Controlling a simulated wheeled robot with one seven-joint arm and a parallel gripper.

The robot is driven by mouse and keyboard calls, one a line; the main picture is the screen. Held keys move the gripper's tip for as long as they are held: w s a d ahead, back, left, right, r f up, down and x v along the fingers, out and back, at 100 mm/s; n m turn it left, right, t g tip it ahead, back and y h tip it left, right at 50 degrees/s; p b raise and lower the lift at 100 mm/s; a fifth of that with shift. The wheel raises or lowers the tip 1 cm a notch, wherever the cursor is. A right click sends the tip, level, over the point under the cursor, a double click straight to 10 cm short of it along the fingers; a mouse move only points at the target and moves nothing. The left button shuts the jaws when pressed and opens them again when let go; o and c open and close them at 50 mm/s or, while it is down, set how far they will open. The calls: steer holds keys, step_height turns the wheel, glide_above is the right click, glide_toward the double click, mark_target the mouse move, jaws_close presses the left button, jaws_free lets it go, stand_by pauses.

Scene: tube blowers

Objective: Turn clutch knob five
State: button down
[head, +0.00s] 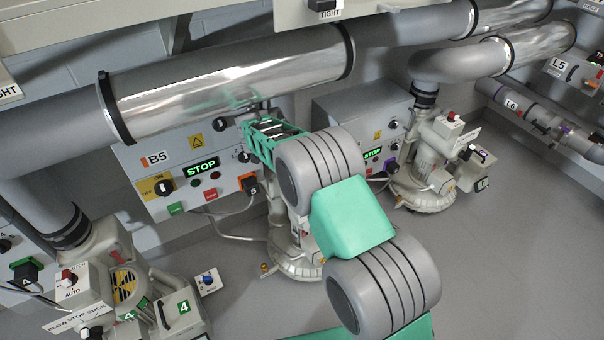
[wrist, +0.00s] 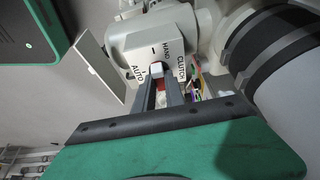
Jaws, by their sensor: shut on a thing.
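The clutch knob (wrist: 157,70), red and white, sits on a pale housing (wrist: 150,48) in the wrist view. The housing is marked AUTO, HAND and CLUTCH. My gripper (wrist: 161,84) is shut on the knob, with one dark finger on each side. The fingers hide most of the knob, so I cannot tell which mark it points to. In the head view my green gripper (head: 268,132) is at the blower (head: 290,245) in front of the B5 panel (head: 150,175). My arm hides the knob there.
The B5 panel reads STOP on its display (head: 201,166), and a thick metal pipe (head: 230,80) runs above it. Another blower (head: 430,165) stands to the right, and blower four's parts (head: 125,285) are at the lower left. The floor (head: 510,250) at the right is clear.

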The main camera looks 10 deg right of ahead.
steer(key=c, duration=1.4)
jaws_free()
steer(key=shift+a+r, duration=0.1)
steer(key=shift+r, duration=0.25)
steer(key=s+a+p, duration=0.1)
steer(key=s+a, duration=0.2)
steer(key=a, duration=0.8)
steer(key=shift+s+a+r+p, duration=0.2)
steer(key=shift+s+a+p, duration=0.1)
steer(key=shift+s+a, duration=0.1)
steer(key=shift+d, duration=0.1)
